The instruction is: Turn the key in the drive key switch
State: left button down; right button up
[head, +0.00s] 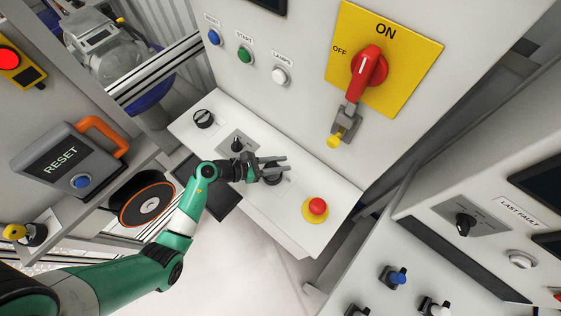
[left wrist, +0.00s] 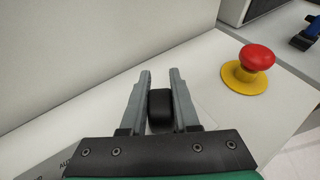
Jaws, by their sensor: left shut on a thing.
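A sloped white console (head: 330,228) carries several controls. I cannot tell for sure whether this grip is a key or a knob. A label plate (left wrist: 60,166) with partly hidden lettering lies at the lower left of that view. My right gripper is not in view.
A large red rotary handle (head: 369,66) on a yellow plate is above. A second panel (head: 410,260) stands at lower right.

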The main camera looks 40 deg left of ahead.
pick_arm(q)
jog(key=shift+w+a+r+n+t+y+p, duration=0.15)
jog(key=shift+n+t+y+p, duration=0.1)
jog(key=shift+n+y+p, duration=0.65)
jog(key=shift+s+a+n+t+y+p, duration=0.15)
jog(key=shift+n+t+y+p, duration=0.1)
jog(key=shift+n+y+p, duration=0.6)
jog(key=shift+w+a+y+p, duration=0.1)
jog(key=shift+y+p, duration=0.3)
jog(key=shift+y, duration=0.05)
jog(key=shift+n+p, duration=0.35)
jog(key=shift+p, duration=0.25)
jog(key=n+y+p, duration=0.1)
jog(key=y+p, duration=0.1)
jog(key=n+y+p, duration=0.2)
jog(key=p, duration=0.1)
jog(key=shift+a, duration=0.4)
jog(key=shift+a+n+y+p, duration=0.15)
jog(key=shift+n+y+p, duration=0.35)
jog(key=shift+p, duration=0.2)
